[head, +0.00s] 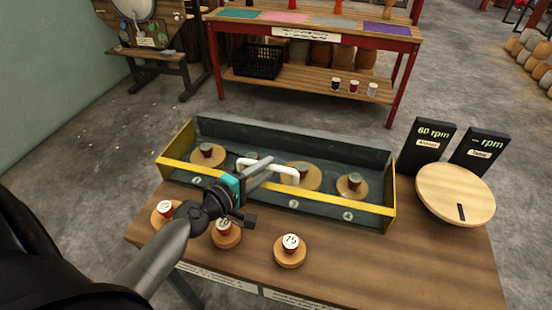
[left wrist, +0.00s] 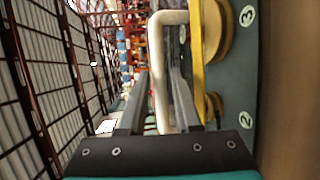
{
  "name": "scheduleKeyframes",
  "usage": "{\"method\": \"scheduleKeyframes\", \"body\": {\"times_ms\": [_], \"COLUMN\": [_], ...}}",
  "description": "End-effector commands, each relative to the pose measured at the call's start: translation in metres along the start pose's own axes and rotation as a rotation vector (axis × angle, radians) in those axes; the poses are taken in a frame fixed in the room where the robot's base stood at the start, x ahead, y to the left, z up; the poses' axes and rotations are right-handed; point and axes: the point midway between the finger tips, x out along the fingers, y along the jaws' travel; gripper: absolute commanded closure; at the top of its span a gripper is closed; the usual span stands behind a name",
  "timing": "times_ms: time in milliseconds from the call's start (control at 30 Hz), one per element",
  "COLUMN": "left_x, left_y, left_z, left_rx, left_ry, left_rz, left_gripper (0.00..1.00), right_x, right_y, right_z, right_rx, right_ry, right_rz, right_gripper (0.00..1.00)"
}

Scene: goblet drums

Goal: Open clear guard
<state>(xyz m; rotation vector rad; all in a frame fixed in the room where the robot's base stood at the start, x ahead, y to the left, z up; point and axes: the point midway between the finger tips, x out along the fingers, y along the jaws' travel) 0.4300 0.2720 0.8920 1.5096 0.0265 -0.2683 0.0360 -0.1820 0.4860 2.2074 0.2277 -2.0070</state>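The clear guard is the see-through front of a long dark case, edged with a yellow strip (head: 330,199). A white U-shaped handle (head: 289,170) sits on it near the middle. My left gripper (head: 262,172) is at the handle's left part. In the left wrist view the white handle (left wrist: 157,70) runs between the two parted fingers of the gripper (left wrist: 160,95). I see a small gap beside it, so the fingers do not look clamped. The guard looks closed. My right gripper is out of view.
Inside the case are several round wooden bases with weights (head: 351,185). In front stand several numbered weights (head: 290,242) on wooden discs, close to my left arm. At right are a round wooden disc (head: 455,190) and two black rpm displays (head: 428,137). The table's front right is clear.

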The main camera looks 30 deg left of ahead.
Motion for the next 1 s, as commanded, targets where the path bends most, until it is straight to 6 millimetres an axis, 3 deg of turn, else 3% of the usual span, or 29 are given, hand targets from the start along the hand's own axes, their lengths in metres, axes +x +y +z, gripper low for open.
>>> {"method": "scheduleKeyframes", "body": {"times_ms": [333, 767, 1000], "left_x": [0.040, 0.047, 0.047], "left_y": [0.000, 0.000, 0.000], "left_z": [0.000, 0.000, 0.000], "left_rx": [0.000, 0.000, 0.001], "left_ry": [0.000, 0.000, 0.000], "left_rz": [0.001, 0.000, 0.000], "left_gripper": [0.68, 0.68, 0.94], "right_x": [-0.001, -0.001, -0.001], "right_y": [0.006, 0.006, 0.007], "right_z": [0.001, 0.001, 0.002], "right_rx": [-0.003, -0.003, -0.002], "right_ry": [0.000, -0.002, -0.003], "right_rz": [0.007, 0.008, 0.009], "right_gripper": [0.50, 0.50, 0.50]}}
